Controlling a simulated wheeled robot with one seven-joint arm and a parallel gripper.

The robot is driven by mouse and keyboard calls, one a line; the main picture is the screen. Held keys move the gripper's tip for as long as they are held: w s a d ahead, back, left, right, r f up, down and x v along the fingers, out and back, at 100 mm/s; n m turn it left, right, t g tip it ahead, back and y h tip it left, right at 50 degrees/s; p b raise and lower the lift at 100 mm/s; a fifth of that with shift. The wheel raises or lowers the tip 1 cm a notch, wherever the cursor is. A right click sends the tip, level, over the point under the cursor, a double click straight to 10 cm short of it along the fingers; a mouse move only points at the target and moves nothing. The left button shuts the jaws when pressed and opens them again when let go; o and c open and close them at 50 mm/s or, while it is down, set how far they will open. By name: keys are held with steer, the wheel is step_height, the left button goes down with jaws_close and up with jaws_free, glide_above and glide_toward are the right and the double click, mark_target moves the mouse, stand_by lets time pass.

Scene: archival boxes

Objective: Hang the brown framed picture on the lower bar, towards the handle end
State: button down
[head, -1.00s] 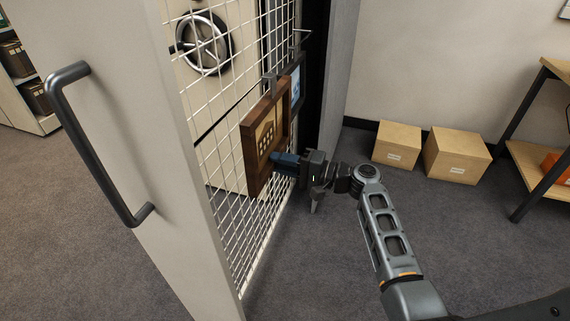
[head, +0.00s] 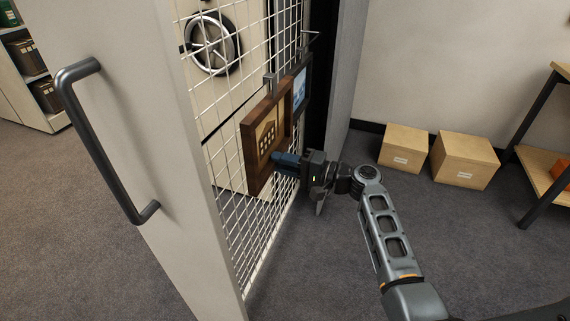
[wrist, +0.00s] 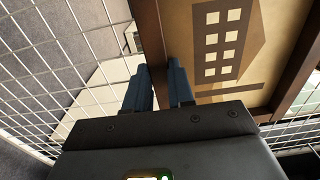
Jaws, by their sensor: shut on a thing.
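The brown framed picture (head: 268,138) is upright near the wire mesh panel, with a hook at its top edge. It shows a tan building design in the wrist view (wrist: 222,45). My gripper (head: 277,163) is shut on the lower part of its frame; in the wrist view the blue fingers (wrist: 160,88) close around the frame's edge. The door handle (head: 98,140) is a dark bar on the pale panel end at left. I cannot tell whether the picture's hook touches a bar, and the lower bar is not clearly seen.
A blue framed picture (head: 300,88) is on the mesh (head: 243,220) just beyond the brown one. A spoked wheel (head: 211,45) shows behind the mesh. Two cardboard boxes (head: 404,147) and a wooden shelf (head: 545,175) stand at right. The floor between is clear.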

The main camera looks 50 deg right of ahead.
mark_target(266, 158)
steer(key=shift+b+x, duration=0.35)
steer(key=shift+x, duration=0.85)
steer(key=shift+w+a+r, duration=0.2)
steer(key=shift+w+r, duration=0.05)
steer(key=shift+w, duration=0.35)
steer(key=shift+w+a+r+b, duration=0.1)
steer(key=shift+w+r+b, duration=0.05)
steer(key=shift+w+b, duration=0.2)
steer(key=shift+f+b, duration=0.3)
steer(key=shift+f, duration=0.05)
stand_by(0.3)
steer(key=shift+s+f+b, duration=0.1)
steer(key=shift+f+b, duration=0.45)
steer(key=shift+f, duration=0.3)
steer(key=shift+s+f, duration=0.1)
steer(key=shift+s, duration=0.05)
stand_by(0.4)
steer(key=shift+f+b, duration=0.85)
steer(key=shift+b, duration=0.05)
stand_by(0.3)
